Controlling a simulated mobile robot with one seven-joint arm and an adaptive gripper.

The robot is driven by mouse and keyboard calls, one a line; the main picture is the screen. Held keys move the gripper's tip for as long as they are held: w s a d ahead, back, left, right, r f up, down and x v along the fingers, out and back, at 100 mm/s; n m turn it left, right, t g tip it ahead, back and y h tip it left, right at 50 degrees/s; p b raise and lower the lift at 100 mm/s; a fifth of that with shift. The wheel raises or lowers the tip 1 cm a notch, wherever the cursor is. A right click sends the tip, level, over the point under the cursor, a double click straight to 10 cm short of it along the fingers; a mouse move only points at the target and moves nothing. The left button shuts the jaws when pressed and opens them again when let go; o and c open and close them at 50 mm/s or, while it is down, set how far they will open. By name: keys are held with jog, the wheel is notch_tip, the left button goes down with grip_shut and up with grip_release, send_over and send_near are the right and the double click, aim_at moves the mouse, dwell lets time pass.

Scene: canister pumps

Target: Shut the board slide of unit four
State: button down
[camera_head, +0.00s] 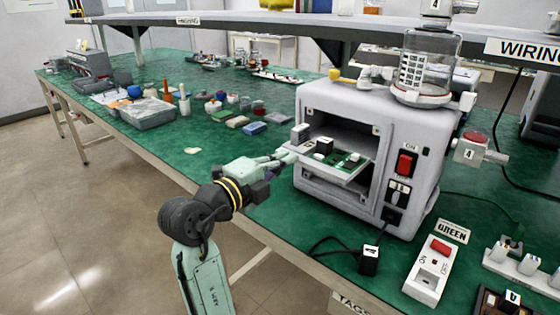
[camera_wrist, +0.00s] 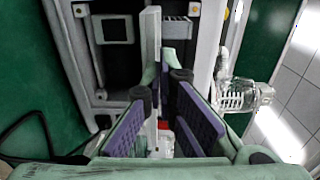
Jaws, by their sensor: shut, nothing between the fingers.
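Unit four is a pale grey box (camera_head: 372,103) on the green bench, with a clear canister marked 4 on top. Its board slide (camera_head: 352,176), a pale tray carrying a green circuit board (camera_head: 345,160), sticks out of the open front bay. My gripper (camera_head: 286,156) is shut and empty, its fingertips close to the slide's outer left end. In the wrist view, the gripper (camera_wrist: 164,78) has purple finger pads and points at the bay; the slide (camera_wrist: 151,38) shows nearly edge-on beyond the fingertips. I cannot tell whether they touch.
A red rocker switch (camera_head: 405,163) and sockets are on the box front, right of the bay. A black plug and cable (camera_head: 369,258) and a white switch block (camera_head: 432,272) lie in front. A shelf (camera_head: 290,25) runs behind. Small parts and a tray (camera_head: 150,116) stand left.

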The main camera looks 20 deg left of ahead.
jog(key=b+x, duration=0.5)
jog(key=x, duration=0.8)
jog(key=shift+f, duration=0.1)
jog(key=shift+w, duration=0.1)
jog(key=shift+d, duration=0.1)
